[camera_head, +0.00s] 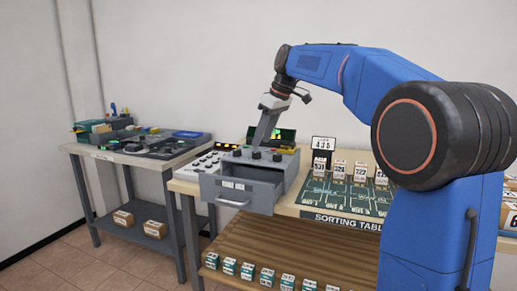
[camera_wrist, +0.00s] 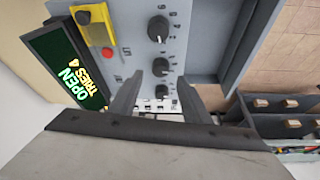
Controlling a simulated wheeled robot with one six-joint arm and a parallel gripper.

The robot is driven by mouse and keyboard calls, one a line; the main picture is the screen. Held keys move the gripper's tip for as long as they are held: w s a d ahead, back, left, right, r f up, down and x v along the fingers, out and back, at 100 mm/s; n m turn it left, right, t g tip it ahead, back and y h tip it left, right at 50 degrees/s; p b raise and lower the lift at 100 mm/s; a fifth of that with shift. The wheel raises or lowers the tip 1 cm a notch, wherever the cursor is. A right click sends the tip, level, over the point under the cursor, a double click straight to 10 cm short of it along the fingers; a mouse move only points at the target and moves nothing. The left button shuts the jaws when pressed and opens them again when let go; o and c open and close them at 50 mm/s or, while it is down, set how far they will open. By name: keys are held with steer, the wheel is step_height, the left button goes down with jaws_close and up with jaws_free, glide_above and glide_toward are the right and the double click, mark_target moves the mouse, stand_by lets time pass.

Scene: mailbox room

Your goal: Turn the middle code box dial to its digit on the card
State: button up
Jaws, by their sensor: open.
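The grey code box (camera_head: 284,163) stands on the sorting table with its drawer (camera_head: 236,190) pulled out. In the wrist view it has three black dials in a row: one far (camera_wrist: 158,28), the middle one (camera_wrist: 161,66) and a near one (camera_wrist: 162,90). The card (camera_head: 323,144) stands to the right of the box and appears to read 435. My gripper (camera_wrist: 158,84) is open, its fingers on either side of the row by the near and middle dials; contact cannot be told. The display (camera_wrist: 70,75) shows green OPEN and yellow TRIES text. The dial settings are too small to read surely.
A yellow block (camera_wrist: 92,22) with a dark button sits beside the dials. Several white numbered boxes (camera_head: 339,168) stand on the green mat right of the code box. A grey side table (camera_head: 150,158) stands at left. The open drawer juts over the table's front.

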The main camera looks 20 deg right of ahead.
mark_target(258, 152)
steer(key=shift+x, duration=2.4)
steer(key=c, duration=1)
